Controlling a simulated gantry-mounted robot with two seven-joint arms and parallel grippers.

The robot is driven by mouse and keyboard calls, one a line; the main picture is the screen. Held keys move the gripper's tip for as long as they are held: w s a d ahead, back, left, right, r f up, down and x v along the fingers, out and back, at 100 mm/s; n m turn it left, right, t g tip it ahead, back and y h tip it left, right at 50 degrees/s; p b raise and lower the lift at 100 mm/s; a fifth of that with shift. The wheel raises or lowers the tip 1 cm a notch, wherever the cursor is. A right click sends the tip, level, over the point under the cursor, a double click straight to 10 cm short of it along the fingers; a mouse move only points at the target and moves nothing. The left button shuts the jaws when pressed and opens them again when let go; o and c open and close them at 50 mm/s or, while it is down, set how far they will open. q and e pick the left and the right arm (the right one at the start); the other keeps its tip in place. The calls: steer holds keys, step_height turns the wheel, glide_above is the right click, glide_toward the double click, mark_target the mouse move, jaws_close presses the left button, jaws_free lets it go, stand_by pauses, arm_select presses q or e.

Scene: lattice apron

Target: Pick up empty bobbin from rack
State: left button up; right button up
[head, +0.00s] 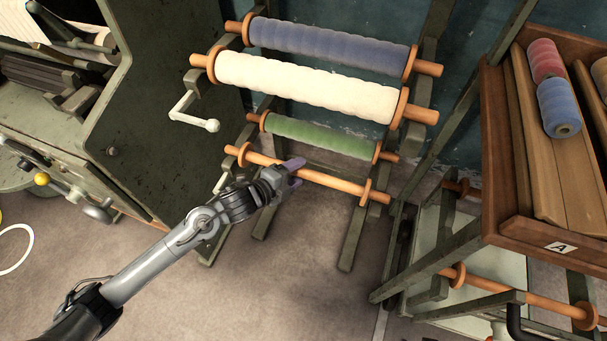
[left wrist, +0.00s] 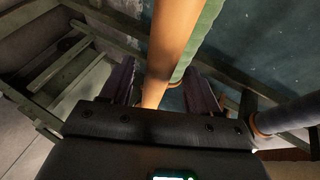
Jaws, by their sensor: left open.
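The empty bobbin (head: 335,182) is a bare orange-brown wooden rod with a round flange near each end. It lies on the lowest level of the green rack (head: 352,235). My left gripper (head: 294,172) is at the bobbin's middle, its purple fingertips pointing right in the head view. In the left wrist view the bare rod (left wrist: 170,50) runs between the two dark fingers of the left gripper (left wrist: 160,85), which are open on either side of it. Whether they touch the rod cannot be told. My right gripper is not in view.
Above it, the rack holds bobbins wound with green (head: 318,137), cream (head: 305,87) and blue (head: 328,46) yarn. A white-knobbed crank (head: 211,125) juts out at left. A wooden tray (head: 530,232) with yarn spools stands at right. Floor in front is clear.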

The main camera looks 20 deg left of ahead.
mark_target(304, 169)
arm_select(q)
steer(key=b+x, duration=0.2)
steer(key=x, duration=0.1)
steer(key=shift+w+f, duration=0.1)
steer(key=shift+f, duration=0.1)
steer(key=shift+w+d, duration=0.15)
steer(key=shift+w, duration=0.25)
steer(key=shift+s, duration=0.1)
steer(key=shift+c, duration=0.4)
jaws_close()
